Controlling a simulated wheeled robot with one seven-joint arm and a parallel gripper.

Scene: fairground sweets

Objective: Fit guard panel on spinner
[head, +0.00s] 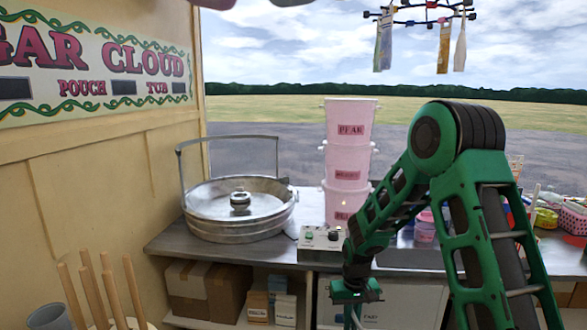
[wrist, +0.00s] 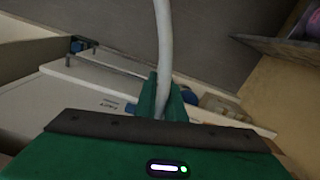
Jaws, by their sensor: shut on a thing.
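The spinner (head: 206,232) is a round metal bowl with a small head (head: 240,201) at its centre, on the counter at the left. A thin upright metal frame (head: 182,172) stands along its back edge. My gripper (head: 356,292) is low in front of the counter, right of and below the spinner and apart from it. It is shut on a pale, thin, curved edge (wrist: 162,40) that looks like the rim of the guard panel. In the wrist view my gripper (wrist: 164,98) has this rim between its green fingers. Most of the panel is hidden or out of view.
A control box (head: 320,239) and stacked pink tubs (head: 348,150) stand right of the spinner. Wooden sticks (head: 90,290) stand at front left. Bags hang from a rack (head: 428,18) above.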

